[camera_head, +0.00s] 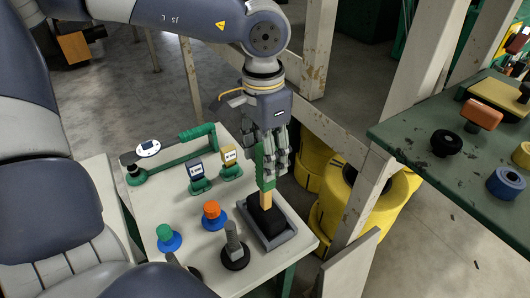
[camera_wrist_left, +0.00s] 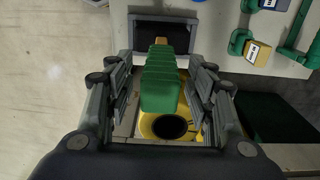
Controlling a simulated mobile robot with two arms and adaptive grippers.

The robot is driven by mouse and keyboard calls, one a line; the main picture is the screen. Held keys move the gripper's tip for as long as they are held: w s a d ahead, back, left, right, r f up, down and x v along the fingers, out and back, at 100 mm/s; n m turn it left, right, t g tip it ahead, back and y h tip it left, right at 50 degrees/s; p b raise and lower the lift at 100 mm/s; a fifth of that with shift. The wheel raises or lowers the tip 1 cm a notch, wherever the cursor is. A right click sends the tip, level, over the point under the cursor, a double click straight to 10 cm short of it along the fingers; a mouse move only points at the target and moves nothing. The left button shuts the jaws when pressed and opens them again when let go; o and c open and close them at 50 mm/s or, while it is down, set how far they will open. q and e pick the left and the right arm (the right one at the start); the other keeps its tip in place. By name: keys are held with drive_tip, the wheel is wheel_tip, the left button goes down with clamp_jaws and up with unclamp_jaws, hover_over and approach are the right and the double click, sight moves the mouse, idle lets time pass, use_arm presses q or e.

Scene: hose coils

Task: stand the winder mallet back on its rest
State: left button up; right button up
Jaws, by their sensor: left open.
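The winder mallet has a green grip (camera_head: 266,160), a short wooden shaft and a black head (camera_head: 264,213). It stands upright, head down, in a grey tray-like rest (camera_head: 283,239) at the table's right edge. In the left wrist view the green grip (camera_wrist_left: 160,88) runs between the fingers of my left gripper (camera_wrist_left: 162,85), with gaps on both sides. The rest's dark inside and rim (camera_wrist_left: 132,32) show beyond it. My left gripper (camera_head: 272,160) is open around the grip, pointing down from above. My right gripper is not in view.
The pale table (camera_head: 150,207) also holds an orange-topped piece (camera_head: 211,210), a green-topped piece (camera_head: 165,232), a grey post (camera_head: 233,240), two small labelled stands and a long green-handled tool (camera_head: 175,152). Yellow reels (camera_head: 333,212) and a pale wooden post stand just right.

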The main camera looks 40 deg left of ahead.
use_arm(q)
drive_tip(key=shift+r, duration=0.2)
drive_tip(key=shift+r+p, duration=2.9)
drive_tip(key=shift+r, duration=0.95)
drive_tip(key=shift+r, duration=0.1)
drive_tip(key=shift+w+r, duration=0.1)
drive_tip(key=shift+r, duration=0.25)
wheel_tip(320, 180, up, 11)
drive_tip(key=shift+a, duration=0.15)
